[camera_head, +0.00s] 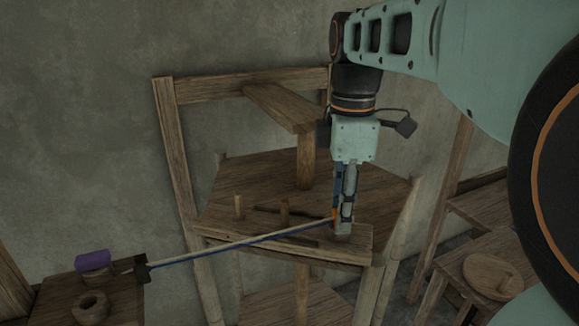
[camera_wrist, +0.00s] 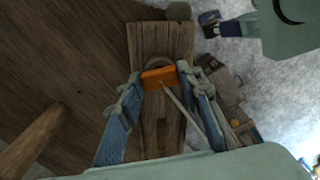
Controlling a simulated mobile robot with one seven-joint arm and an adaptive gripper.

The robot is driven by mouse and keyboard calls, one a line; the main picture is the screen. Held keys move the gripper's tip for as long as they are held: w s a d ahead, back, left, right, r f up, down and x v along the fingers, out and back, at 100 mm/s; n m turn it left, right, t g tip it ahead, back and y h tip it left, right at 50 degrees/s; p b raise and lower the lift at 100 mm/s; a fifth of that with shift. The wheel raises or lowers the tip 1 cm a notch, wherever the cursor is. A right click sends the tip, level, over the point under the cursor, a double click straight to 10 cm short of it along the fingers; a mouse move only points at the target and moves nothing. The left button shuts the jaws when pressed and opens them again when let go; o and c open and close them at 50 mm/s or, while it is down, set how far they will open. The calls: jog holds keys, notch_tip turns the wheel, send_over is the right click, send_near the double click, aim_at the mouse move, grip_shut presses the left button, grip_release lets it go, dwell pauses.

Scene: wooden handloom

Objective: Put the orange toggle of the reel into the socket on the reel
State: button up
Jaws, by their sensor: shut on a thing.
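My gripper (camera_head: 342,230) points down over the front right of the wooden loom's shelf. In the wrist view, my gripper (camera_wrist: 159,74) has its two blue-sided fingers shut on the orange toggle (camera_wrist: 158,79), which lies crosswise between the tips. A small orange part of the toggle (camera_head: 334,213) shows at the fingers' left side in the head view. A pale cord (camera_wrist: 183,107) runs from the toggle. In the head view the taut cord (camera_head: 240,243) stretches left to a dark piece (camera_head: 141,269). A rounded brown part (camera_wrist: 157,62) sits just beyond the toggle; I cannot tell whether it is the socket.
A front board (camera_head: 270,242) lies under my gripper, with an upright peg (camera_head: 239,207) at its left. A purple thing (camera_head: 93,261) and a wooden ring (camera_head: 92,306) are on the left table. A stool with a round piece (camera_head: 489,275) is at right.

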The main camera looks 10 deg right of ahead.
jog(key=o, duration=0.9)
jog(key=o, duration=0.5)
jog(key=shift+c, duration=0.2)
jog(key=shift+r, duration=0.15)
notch_tip(320, 180, up, 7)
jog(key=p, duration=0.6)
jog(key=shift+p, duration=0.3)
jog(key=shift+w, duration=0.1)
